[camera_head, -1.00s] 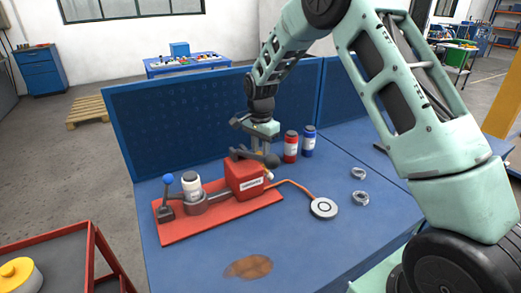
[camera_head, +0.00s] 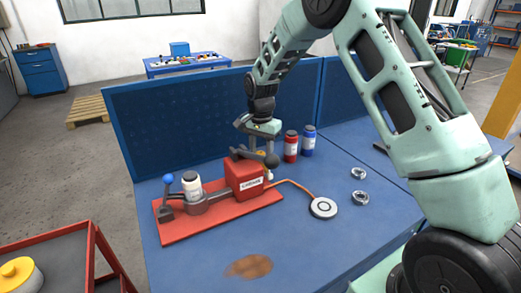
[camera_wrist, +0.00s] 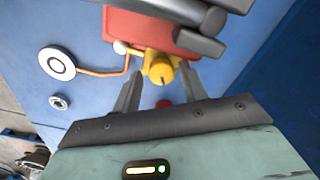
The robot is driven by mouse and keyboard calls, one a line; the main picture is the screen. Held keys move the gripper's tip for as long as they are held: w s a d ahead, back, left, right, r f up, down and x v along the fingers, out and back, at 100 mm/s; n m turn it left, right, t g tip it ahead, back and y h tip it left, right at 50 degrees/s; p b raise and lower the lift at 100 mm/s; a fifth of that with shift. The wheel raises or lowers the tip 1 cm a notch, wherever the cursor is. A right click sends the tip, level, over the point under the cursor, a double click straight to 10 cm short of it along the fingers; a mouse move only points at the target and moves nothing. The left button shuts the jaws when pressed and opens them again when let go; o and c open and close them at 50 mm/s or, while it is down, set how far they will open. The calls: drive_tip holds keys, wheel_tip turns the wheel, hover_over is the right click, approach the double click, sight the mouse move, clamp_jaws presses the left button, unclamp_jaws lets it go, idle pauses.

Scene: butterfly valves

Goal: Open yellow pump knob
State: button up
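The yellow pump knob (camera_wrist: 161,68) shows in the wrist view, on the end of the red pump block (camera_wrist: 150,30). In the head view the block (camera_head: 243,178) stands on a red base plate (camera_head: 225,216), and the knob is hidden behind it. My gripper (camera_wrist: 160,74) is open, with one finger on each side of the knob in the wrist view. Gaps show between the fingers and the knob. In the head view my gripper (camera_head: 262,147) points down behind the block and its dark lever (camera_head: 252,157).
An orange hose (camera_head: 293,183) runs from the block to a round white disc (camera_head: 323,208). Blue panels (camera_head: 170,125) stand behind the table.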

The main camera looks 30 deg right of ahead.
sight(260, 153)
drive_tip(key=shift+a, duration=0.2)
drive_tip(key=shift+w+m, duration=0.1)
drive_tip(key=shift+m, duration=1.1)
drive_tip(key=m, duration=0.3)
wheel_tip(260, 153, up, 17)
drive_tip(key=b, duration=0.3)
drive_tip(key=s+a+f+n+b, duration=0.1)
drive_tip(key=s+a+f+n, duration=0.2)
drive_tip(key=s+a+n, duration=0.3)
drive_tip(key=s+a+f+n+b, duration=0.1)
drive_tip(key=s+a+f+n, duration=0.2)
drive_tip(key=s+a+n, duration=0.2)
drive_tip(key=s+a+f+n+y+b, duration=0.1)
drive_tip(key=s+a+f+n, duration=0.2)
drive_tip(key=s+a+n, duration=0.3)
drive_tip(key=s+a, duration=0.4)
drive_tip(key=s, duration=0.4)
drive_tip(key=shift+s+f+n, duration=0.15)
drive_tip(key=shift+f+n, duration=0.15)
